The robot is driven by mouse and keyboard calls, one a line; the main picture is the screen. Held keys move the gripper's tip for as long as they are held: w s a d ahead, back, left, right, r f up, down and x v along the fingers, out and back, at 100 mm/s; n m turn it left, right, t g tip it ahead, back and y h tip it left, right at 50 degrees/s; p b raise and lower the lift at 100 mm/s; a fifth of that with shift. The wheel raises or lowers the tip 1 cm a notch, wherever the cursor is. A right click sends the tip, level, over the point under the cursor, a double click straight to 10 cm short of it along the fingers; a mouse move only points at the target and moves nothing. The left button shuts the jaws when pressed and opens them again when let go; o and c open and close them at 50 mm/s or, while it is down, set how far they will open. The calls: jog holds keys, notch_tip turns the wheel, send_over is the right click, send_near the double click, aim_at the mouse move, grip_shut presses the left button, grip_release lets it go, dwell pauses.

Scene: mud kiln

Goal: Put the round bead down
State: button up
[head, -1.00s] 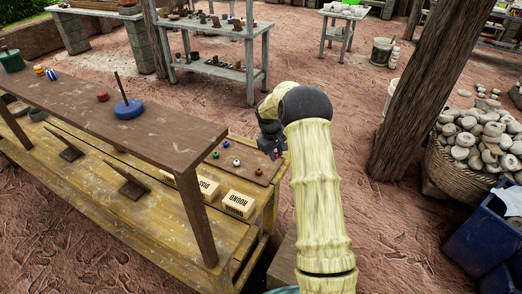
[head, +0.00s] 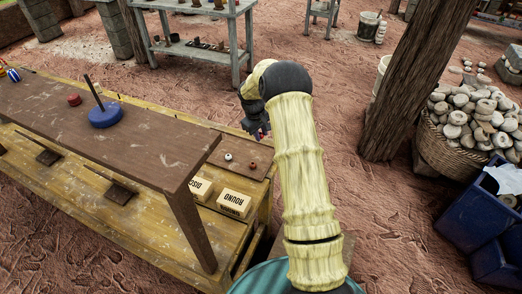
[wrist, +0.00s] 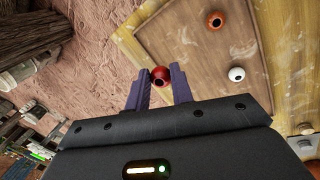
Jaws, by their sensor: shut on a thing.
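My gripper (wrist: 160,88) is shut on a round red bead (wrist: 160,76), held between the tips of its two purple fingers. In the wrist view the bead shows against the edge of the wooden board (wrist: 195,52); its height above the board is hard to tell. On the board lie a white bead (wrist: 237,74) and an orange-red bead (wrist: 216,21), apart from the fingers. In the head view my gripper (head: 258,132) is just beyond the board, partly hidden by my arm. The white bead (head: 228,157) and red bead (head: 252,165) show there too.
A box marked ROUND (head: 234,203) and one marked DISC (head: 200,188) stand on the yellow bench (head: 120,222). A raised dark shelf (head: 130,133) carries a blue disc with a peg (head: 105,116). A basket of stones (head: 445,150) is at right.

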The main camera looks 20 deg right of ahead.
send_over(262, 153)
jog(key=shift+s+a+f+p, duration=0.1)
jog(key=shift+a+f+p, duration=0.1)
jog(key=shift+f, duration=0.95)
jog(key=shift+s+a+f+p, duration=0.1)
jog(key=shift+f+p, duration=0.05)
jog(key=shift+f, duration=0.95)
jog(key=shift+a+p+x, duration=0.2)
jog(key=shift+x, duration=0.75)
jog(key=shift+a+p+x, duration=0.15)
jog(key=shift+x, duration=0.75)
jog(key=shift+s+f, duration=0.1)
jog(key=shift+s, duration=0.05)
jog(key=shift+f, duration=0.15)
jog(key=o, duration=0.7)
jog(key=shift+c, duration=0.2)
jog(key=w+b+v, duration=0.1)
jog(key=v, duration=1.1)
jog(key=shift+s+b, duration=0.35)
jog(key=shift+s, duration=0.15)
